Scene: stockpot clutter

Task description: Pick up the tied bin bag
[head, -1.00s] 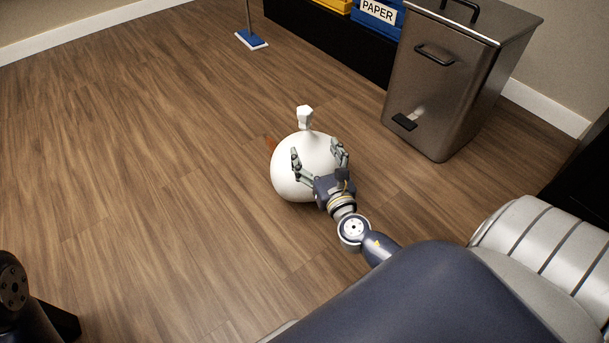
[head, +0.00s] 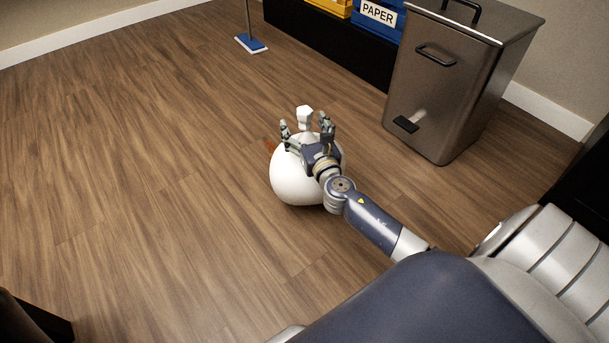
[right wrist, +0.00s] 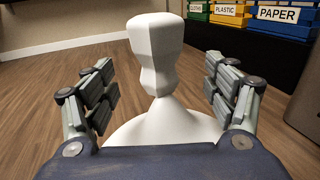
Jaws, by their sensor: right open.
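The tied bin bag (head: 293,182) is a round white bag on the wood floor, in the middle of the head view, with a white knotted top standing up. My right gripper (head: 306,128) is open over the upper part of the bag, its fingers on either side of the knot's base. In the right wrist view the bag (right wrist: 165,122) rises between the two open finger sets (right wrist: 160,88), with clear gaps to both sides of the knot. The gripper hides part of the bag in the head view. My left gripper is not in view.
A metal pedal bin (head: 446,85) stands to the right of the bag. Sorting boxes, one a blue PAPER box (head: 378,15), stand at the back on a black unit. A blue mop head (head: 251,43) rests on the floor.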

